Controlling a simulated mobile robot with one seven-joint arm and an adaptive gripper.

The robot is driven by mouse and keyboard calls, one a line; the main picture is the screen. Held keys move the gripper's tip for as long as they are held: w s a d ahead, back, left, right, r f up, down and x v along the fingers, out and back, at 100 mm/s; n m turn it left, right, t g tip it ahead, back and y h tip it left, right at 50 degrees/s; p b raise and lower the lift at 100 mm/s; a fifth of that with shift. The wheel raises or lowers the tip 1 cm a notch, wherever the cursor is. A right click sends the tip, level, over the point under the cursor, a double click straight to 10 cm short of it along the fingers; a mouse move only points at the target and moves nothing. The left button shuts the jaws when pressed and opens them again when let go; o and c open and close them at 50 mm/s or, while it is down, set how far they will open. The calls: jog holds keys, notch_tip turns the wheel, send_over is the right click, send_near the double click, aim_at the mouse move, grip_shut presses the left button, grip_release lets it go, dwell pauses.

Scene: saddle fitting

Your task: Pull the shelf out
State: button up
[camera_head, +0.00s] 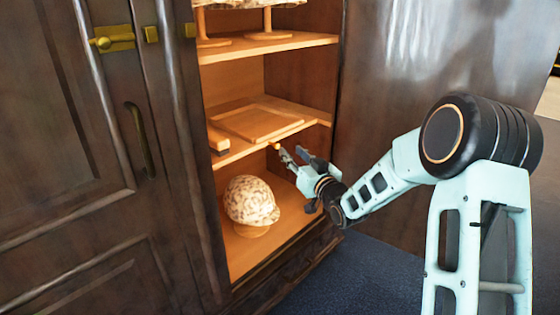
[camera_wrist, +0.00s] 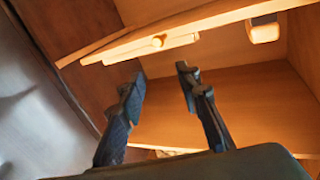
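The shelf (camera_head: 258,123) is a light wooden board lying at the middle level of the open cabinet. A small round knob (camera_head: 276,147) shows at its front edge. In the wrist view the knob (camera_wrist: 158,41) sits on the light front strip of the shelf (camera_wrist: 125,54), above and beyond my fingertips. My gripper (camera_head: 290,152) is in front of the cabinet opening, just right of the knob. The wrist view shows my gripper (camera_wrist: 160,72) with its two dark fingers apart and nothing between them. The fingers appear clear of the knob.
A patterned cap (camera_head: 251,200) rests on a stand in the bottom compartment. A wooden block (camera_head: 217,140) lies left of the shelf. Stands (camera_head: 268,25) carry patterned items on the upper level. A closed dark door (camera_head: 80,170) is at left; a dark panel (camera_head: 400,90) borders the opening at right.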

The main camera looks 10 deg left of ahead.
aim_at(278, 147)
jog(key=shift+m, duration=0.3)
jog(key=w+a, duration=0.1)
jog(key=w, duration=0.1)
jog(key=w+a+f+b, duration=0.1)
jog(key=w+a, duration=0.1)
jog(key=w, duration=0.1)
jog(key=w+a+f+b, duration=0.1)
jog(key=w+a, duration=0.1)
jog(key=w, duration=0.1)
jog(key=shift+w+a+f, duration=0.15)
jog(key=shift+a+f, duration=0.05)
jog(key=shift+f, duration=0.05)
jog(key=shift+c, duration=0.3)
grip_shut()
